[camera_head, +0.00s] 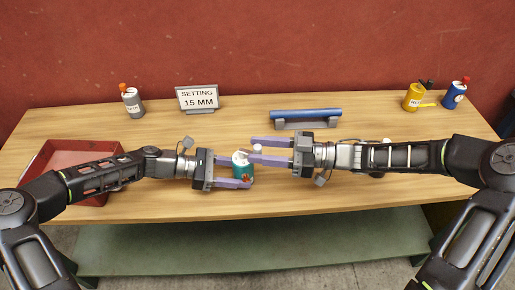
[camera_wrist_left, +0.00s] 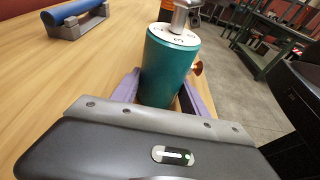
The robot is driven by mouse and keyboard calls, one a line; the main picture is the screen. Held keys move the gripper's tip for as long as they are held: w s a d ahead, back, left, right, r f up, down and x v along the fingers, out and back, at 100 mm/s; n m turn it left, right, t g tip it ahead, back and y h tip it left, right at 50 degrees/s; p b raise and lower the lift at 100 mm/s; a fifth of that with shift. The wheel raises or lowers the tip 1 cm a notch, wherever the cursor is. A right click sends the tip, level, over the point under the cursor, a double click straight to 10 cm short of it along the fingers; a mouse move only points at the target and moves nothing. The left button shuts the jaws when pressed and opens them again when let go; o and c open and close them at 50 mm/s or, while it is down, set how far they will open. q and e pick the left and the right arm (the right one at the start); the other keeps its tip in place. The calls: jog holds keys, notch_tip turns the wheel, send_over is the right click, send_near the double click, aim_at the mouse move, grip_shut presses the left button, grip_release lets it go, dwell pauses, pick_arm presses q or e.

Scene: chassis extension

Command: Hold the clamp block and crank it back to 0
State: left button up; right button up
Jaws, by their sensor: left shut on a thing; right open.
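The clamp block (camera_wrist_left: 168,66) is a teal cylinder with a white dial face and a metal crank on top. In the head view the clamp block (camera_head: 241,171) stands near the middle of the table. My left gripper (camera_head: 241,170) is shut around its sides; the fingers also show in the left wrist view (camera_wrist_left: 160,95). A reddish-brown knob (camera_wrist_left: 197,67) sticks out of its side. My right gripper (camera_head: 258,150) is open just right of and above the clamp block, its fingers reaching over the crank end. Whether they touch the crank I cannot tell. The dial reading is too small to read.
A sign (camera_head: 197,99) reads "SETTING 15 MM". A blue bar on a grey stand (camera_head: 305,115) lies behind my right gripper. A grey can (camera_head: 133,104), a yellow can (camera_head: 413,98) and a blue can (camera_head: 454,96) stand at the back. A red tray (camera_head: 50,160) lies at the left.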

jog(key=shift+w+a, duration=0.1)
jog(key=shift+a, duration=0.35)
grip_shut()
dwell(0.4)
